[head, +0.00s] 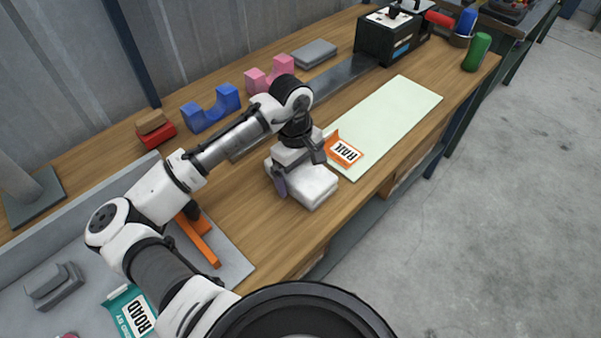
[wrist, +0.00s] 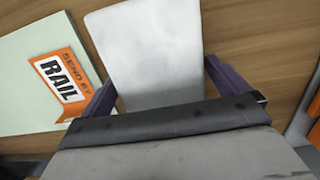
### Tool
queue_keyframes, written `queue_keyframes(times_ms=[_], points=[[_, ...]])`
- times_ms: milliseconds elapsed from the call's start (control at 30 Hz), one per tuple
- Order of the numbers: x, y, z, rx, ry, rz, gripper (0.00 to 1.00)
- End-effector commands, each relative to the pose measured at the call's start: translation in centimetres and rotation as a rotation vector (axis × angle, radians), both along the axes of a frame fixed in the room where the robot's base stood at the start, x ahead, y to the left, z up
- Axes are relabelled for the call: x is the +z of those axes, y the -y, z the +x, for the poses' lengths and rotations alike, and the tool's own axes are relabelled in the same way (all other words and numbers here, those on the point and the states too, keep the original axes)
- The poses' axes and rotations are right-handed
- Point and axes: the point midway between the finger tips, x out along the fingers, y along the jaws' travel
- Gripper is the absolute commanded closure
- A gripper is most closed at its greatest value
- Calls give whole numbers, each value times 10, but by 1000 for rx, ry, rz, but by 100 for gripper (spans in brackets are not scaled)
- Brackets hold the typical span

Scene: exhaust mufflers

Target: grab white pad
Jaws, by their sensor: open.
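The white pad (head: 312,188) lies on the wooden workbench, next to the orange RAIL sign. It looks like a soft, thick white block. My gripper (head: 299,170) is pointed down over it, with one dark finger on each side. In the wrist view the pad (wrist: 146,48) runs up between the two purple-grey fingers of my gripper (wrist: 162,78), with a small gap showing at the right finger. The jaws are open. Part of the pad is hidden under the gripper body, and I cannot tell whether the left finger touches it.
The orange RAIL sign (head: 344,152) stands close beside the pad, at the pale green mat (head: 395,120). Blue (head: 211,108) and pink (head: 270,75) cradles stand at the back. An orange part (head: 204,243) lies in the grey tray (head: 235,262). Bare wood lies left of the pad.

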Motion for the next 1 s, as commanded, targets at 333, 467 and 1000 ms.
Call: queue_keyframes(times_ms=[333, 467, 1000], points=[[0, 0, 0, 0, 0, 0, 40], [0, 0, 0, 0, 0, 0, 40], [67, 1, 1, -3, 4, 0, 40]])
